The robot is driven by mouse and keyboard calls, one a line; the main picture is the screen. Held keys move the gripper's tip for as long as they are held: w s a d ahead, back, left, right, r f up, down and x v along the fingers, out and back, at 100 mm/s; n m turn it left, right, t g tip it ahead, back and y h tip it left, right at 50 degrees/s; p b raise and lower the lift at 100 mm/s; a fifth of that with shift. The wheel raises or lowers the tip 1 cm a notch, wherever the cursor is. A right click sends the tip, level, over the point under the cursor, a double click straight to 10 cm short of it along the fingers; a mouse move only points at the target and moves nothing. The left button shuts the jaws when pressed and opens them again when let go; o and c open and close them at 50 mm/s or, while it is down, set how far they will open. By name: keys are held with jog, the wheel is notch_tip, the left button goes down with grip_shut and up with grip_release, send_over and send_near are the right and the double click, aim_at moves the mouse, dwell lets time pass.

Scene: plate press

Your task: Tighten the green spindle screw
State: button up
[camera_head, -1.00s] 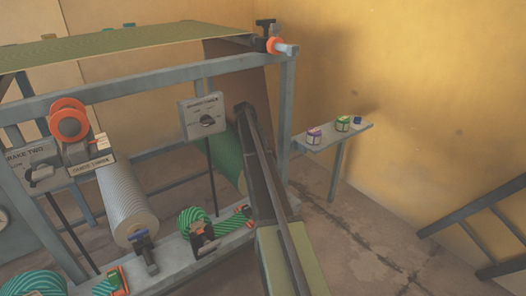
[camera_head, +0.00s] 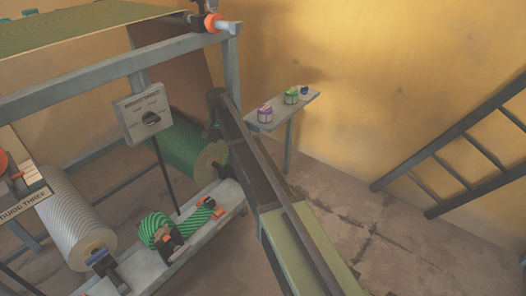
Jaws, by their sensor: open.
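A green roll (camera_head: 195,148) sits low in the grey frame, partly hidden behind my arm. A green striped spool (camera_head: 155,229) lies on the lower ledge, with a dark bracket (camera_head: 172,243) at its front. A smaller green striped piece with an orange part (camera_head: 207,204) is at its right end. I cannot tell which part is the green spindle screw. My arm crosses the middle from the bottom right up to a dark joint beside the green roll. My gripper does not show.
A grey striped roll (camera_head: 75,220) is at the left. An orange collar (camera_head: 212,23) is on the top bar. Small jars stand on a wall shelf (camera_head: 283,112). A dark ladder (camera_head: 450,150) leans at the right. Floor between is clear.

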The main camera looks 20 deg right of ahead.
aim_at(223, 161)
jog(key=f+b, duration=1.1)
jog(key=shift+a, duration=0.25)
jog(key=shift+r, duration=0.1)
grip_shut()
